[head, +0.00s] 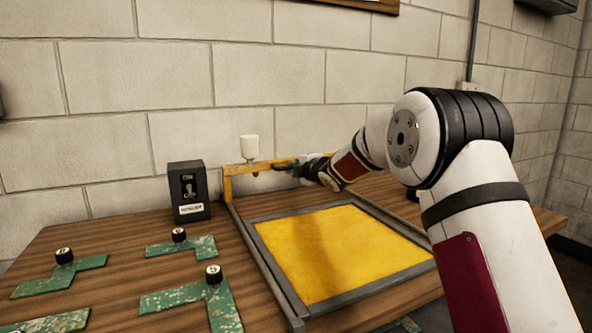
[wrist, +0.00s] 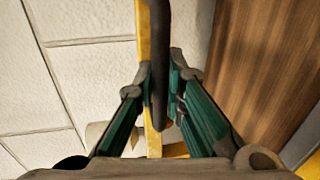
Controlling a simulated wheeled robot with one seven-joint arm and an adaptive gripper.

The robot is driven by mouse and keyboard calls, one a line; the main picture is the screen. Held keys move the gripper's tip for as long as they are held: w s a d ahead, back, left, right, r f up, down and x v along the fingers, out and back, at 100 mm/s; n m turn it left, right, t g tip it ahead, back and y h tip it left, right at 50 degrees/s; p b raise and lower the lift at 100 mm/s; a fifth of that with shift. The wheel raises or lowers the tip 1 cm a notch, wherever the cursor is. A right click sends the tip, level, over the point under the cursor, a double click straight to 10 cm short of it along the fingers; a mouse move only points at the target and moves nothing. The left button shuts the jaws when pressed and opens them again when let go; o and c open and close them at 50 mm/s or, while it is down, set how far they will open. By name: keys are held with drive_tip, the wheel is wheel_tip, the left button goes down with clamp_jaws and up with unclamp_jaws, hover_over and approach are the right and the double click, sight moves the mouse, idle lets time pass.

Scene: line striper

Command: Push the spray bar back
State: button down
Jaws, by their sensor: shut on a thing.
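The yellow spray bar (head: 236,171) spans the far end of the framed panel, close to the wall, with a white cup (head: 249,147) on top. My gripper (head: 291,171) is at the bar, right of the cup. In the wrist view, my gripper's green fingers (wrist: 160,78) are closed around a dark rod-like handle (wrist: 161,35), which lies along the yellow bar (wrist: 143,30). The panel (head: 340,250) is covered in yellow inside a grey frame with side rails (head: 262,262). My arm hides the bar's right end.
A black box with a switch (head: 188,192) stands left of the bar. Green L-shaped plates with black knobs, one of them here (head: 175,297), lie on the wooden table (head: 120,235) at left. The block wall (head: 270,75) is right behind the bar.

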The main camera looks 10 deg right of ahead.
drive_tip(key=shift+w+r, duration=0.1)
drive_tip(key=shift+w, duration=0.05)
drive_tip(key=c, duration=1.7)
unclamp_jaws()
drive_tip(key=shift+w+a, duration=0.1)
drive_tip(key=shift+o, duration=0.2)
drive_tip(key=v, duration=1.2)
